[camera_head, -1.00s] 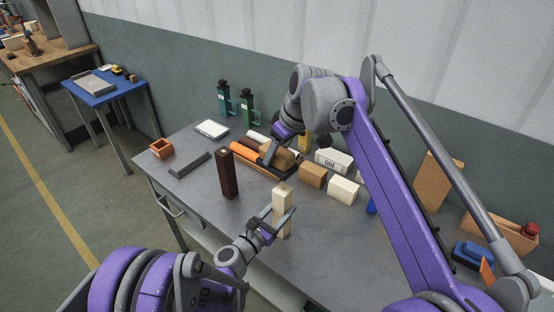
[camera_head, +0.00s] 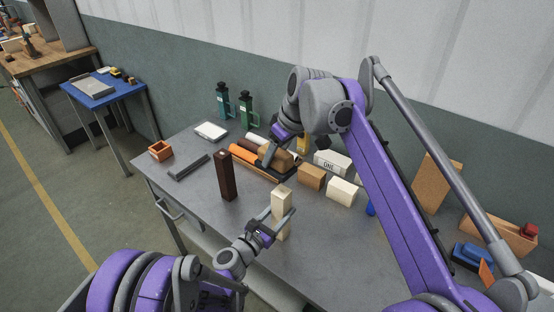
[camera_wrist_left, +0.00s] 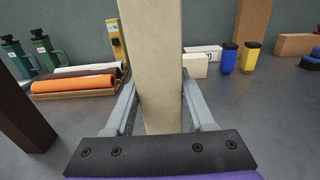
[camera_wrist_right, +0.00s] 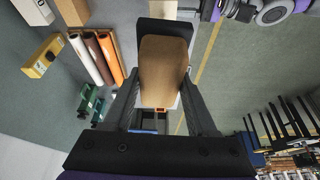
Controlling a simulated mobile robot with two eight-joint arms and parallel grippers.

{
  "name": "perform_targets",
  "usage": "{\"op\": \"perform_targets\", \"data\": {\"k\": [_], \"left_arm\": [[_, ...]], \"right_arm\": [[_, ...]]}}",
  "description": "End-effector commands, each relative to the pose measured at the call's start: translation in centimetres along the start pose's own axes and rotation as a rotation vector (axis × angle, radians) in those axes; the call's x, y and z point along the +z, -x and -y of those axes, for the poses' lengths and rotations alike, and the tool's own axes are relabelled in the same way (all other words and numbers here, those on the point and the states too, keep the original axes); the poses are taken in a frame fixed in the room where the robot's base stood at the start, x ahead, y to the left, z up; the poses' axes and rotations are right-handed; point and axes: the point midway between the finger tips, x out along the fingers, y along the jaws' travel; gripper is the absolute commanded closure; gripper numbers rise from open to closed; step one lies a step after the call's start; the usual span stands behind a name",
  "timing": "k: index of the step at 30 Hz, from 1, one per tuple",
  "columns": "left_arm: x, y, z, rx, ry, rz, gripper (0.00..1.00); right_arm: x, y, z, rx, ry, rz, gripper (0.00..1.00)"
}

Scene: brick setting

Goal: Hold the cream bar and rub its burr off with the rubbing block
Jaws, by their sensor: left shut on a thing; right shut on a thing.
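The cream bar (camera_head: 280,200) stands upright at the near side of the grey table. My left gripper (camera_head: 282,214) is shut on it; the bar also fills the middle of the left wrist view (camera_wrist_left: 155,60). I cannot tell whether its foot touches the table. I cannot make out the burr. My right gripper (camera_head: 270,153) is shut on the rubbing block, a brown wooden block with a black pad, seen between the fingers in the right wrist view (camera_wrist_right: 163,72). It is behind the bar, apart from it, near the rolls.
A dark brown post (camera_head: 226,177) stands left of the bar. Orange and brown rolls (camera_head: 252,160), a tan block (camera_head: 312,177), a cream block (camera_head: 342,190) and a white labelled box (camera_head: 332,162) lie behind. Green bottles (camera_head: 245,110) stand at the back. The table's near right is clear.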

Motion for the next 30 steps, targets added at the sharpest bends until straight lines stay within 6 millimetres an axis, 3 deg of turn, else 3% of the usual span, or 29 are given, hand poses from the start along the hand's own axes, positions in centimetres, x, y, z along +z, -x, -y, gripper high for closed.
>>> {"op": "perform_targets", "data": {"k": [20,23,24,30], "left_arm": [[0.0,0.0,0.0,0.0,0.0,0.0,1.0],[0.0,0.0,0.0,0.0,0.0,0.0,1.0],[0.0,0.0,0.0,0.0,0.0,0.0,1.0],[0.0,0.0,0.0,0.0,0.0,0.0,1.0]], "right_arm": [[2.3,-5.5,0.0,0.0,0.0,0.0,1.0],[3.0,-7.0,0.0,0.0,-0.001,0.0,1.0],[3.3,-6.3,-0.1,0.001,-0.001,0.0,1.0],[5.1,-5.9,-0.2,0.001,-0.002,0.0,1.0]]}}
